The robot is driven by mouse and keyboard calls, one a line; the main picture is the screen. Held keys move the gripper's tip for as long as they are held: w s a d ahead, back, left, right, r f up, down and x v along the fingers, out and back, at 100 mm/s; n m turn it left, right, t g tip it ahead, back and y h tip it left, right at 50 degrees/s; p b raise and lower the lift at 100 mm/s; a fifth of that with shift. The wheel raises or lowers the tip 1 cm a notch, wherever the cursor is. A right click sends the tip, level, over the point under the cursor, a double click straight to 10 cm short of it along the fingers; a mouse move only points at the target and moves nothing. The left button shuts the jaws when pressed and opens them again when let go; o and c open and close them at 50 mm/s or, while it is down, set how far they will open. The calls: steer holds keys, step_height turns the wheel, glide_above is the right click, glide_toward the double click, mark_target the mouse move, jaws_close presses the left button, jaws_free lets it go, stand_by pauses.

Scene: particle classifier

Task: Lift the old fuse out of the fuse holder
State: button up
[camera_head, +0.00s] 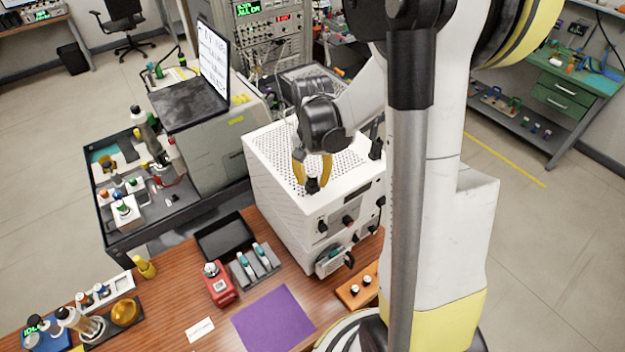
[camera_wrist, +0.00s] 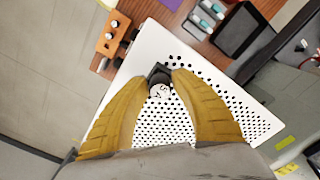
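My gripper (camera_head: 312,182) points down over the top of the white perforated cabinet (camera_head: 275,160), with its two yellow fingers on either side of a small dark upright part. In the wrist view, a round grey cap with a printed mark, likely the old fuse (camera_wrist: 159,90), sits between the fingertips. A black block, likely the fuse holder (camera_wrist: 157,71), shows just beyond it. The fingertips are very close to these parts; I cannot tell whether they touch. The fuse appears to be still at the holder, and its lower part is hidden.
The cabinet's front has knobs and a protruding unit (camera_head: 333,261). A laptop (camera_head: 190,106) stands behind left.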

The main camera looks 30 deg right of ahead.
mark_target(313, 174)
jaws_close()
steer(key=shift+r, duration=0.1)
steer(key=shift+r, duration=0.25)
step_height(313, 174, up, 4)
steer(key=shift+f, duration=0.1)
steer(key=s+d+r, duration=0.6)
steer(key=s, duration=0.3)
steer(key=shift+s+d+r, duration=0.25)
steer(key=shift+d+r, duration=0.05)
steer(key=shift+d, duration=0.05)
